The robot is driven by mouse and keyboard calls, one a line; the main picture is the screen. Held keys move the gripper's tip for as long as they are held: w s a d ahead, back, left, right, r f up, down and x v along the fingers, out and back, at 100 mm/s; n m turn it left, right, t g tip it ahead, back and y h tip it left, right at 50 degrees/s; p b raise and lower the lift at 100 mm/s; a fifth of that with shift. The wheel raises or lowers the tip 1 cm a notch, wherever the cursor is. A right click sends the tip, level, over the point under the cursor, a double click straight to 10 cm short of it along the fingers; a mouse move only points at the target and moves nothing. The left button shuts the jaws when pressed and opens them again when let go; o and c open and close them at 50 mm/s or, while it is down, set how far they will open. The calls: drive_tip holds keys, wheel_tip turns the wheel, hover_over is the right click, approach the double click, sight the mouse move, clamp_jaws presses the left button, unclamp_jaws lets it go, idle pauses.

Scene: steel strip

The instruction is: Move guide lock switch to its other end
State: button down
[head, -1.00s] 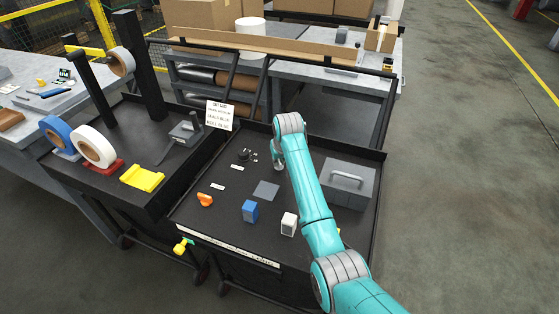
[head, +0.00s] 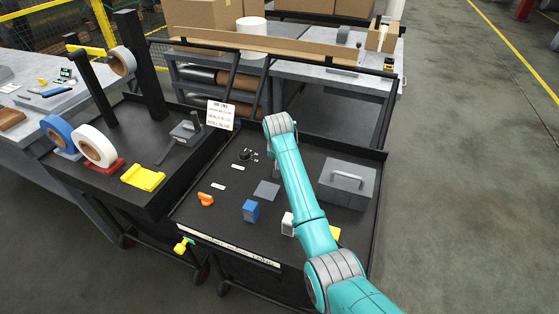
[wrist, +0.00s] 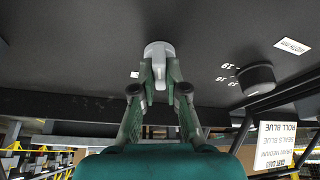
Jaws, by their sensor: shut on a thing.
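In the wrist view, my gripper (wrist: 159,76) is shut on a pale grey rounded piece, which looks like the guide lock switch (wrist: 158,49), on the dark panel. The fingertips cover its lower part, so its slot and end position are hidden. In the head view, my arm reaches over the black cart top, and its gripper end (head: 275,172) is small and partly hidden by the arm. The switch cannot be made out there.
A black round knob (wrist: 256,78) with printed marks stands right of the switch in the wrist view. A grey handled box (head: 345,187), a blue block (head: 251,211), a white block (head: 288,224) and an orange piece (head: 205,199) sit on the cart.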

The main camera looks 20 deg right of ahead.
drive_tip(key=c, duration=1.2)
unclamp_jaws()
drive_tip(key=v, duration=1.2)
drive_tip(key=shift+a, duration=0.1)
